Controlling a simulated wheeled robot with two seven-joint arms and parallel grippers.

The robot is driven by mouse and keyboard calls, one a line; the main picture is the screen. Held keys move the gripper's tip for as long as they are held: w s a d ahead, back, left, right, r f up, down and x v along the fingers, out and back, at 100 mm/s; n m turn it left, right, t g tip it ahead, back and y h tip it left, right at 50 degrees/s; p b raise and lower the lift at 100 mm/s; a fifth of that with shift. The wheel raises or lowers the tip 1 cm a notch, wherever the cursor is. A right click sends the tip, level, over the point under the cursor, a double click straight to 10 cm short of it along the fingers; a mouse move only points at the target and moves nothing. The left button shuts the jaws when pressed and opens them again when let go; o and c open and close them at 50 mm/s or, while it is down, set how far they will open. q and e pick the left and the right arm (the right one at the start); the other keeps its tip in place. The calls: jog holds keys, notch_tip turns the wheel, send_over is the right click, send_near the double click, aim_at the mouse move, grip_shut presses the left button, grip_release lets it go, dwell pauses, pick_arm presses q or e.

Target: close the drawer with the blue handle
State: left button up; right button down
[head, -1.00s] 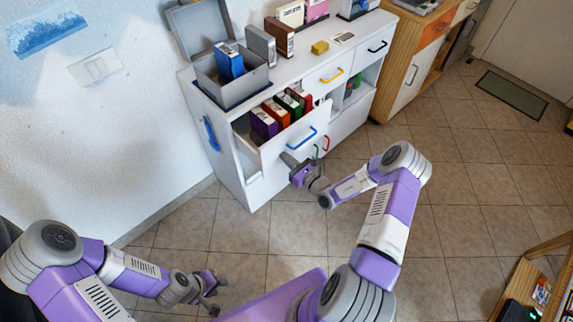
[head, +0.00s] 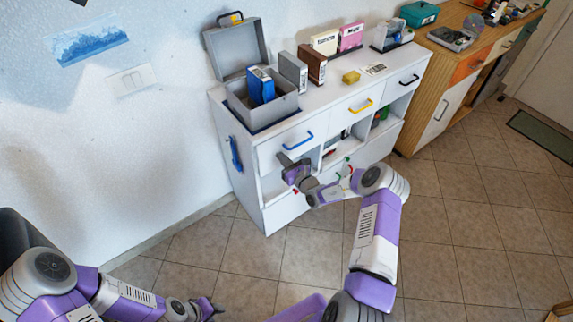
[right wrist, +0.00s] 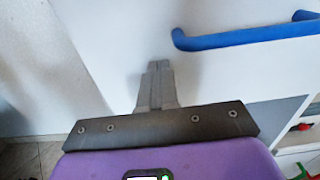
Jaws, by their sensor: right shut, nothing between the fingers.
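The white drawer (head: 270,153) with the blue handle (head: 298,141) is at the top left of the white cabinet. Its front looks flush with the cabinet, and its inside is no longer visible. My right gripper (head: 285,159) is at the drawer front, below and left of the handle. In the right wrist view its shut, empty fingers (right wrist: 158,68) point at the white front, left of the blue handle (right wrist: 245,37); I cannot tell whether they touch it. My left gripper (head: 214,308) is low at the bottom edge, away from the cabinet, its jaws unclear.
A drawer with a yellow handle (head: 361,106) is to the right. A wooden cabinet (head: 440,98) stands beyond. The tiled floor in front is free.

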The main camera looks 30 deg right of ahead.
jog(key=shift+w+r, duration=0.15)
jog(key=shift+w, duration=0.2)
jog(key=shift+w+a+r, duration=0.1)
jog(key=shift+a+r, duration=0.05)
jog(key=shift+r, duration=0.05)
jog(key=s+d+p, duration=0.2)
jog(key=s+p, duration=0.2)
jog(key=s, duration=1)
jog(key=shift+s+d+f+p, duration=0.2)
jog(key=shift+f+p, duration=0.1)
jog(key=shift+f, duration=0.05)
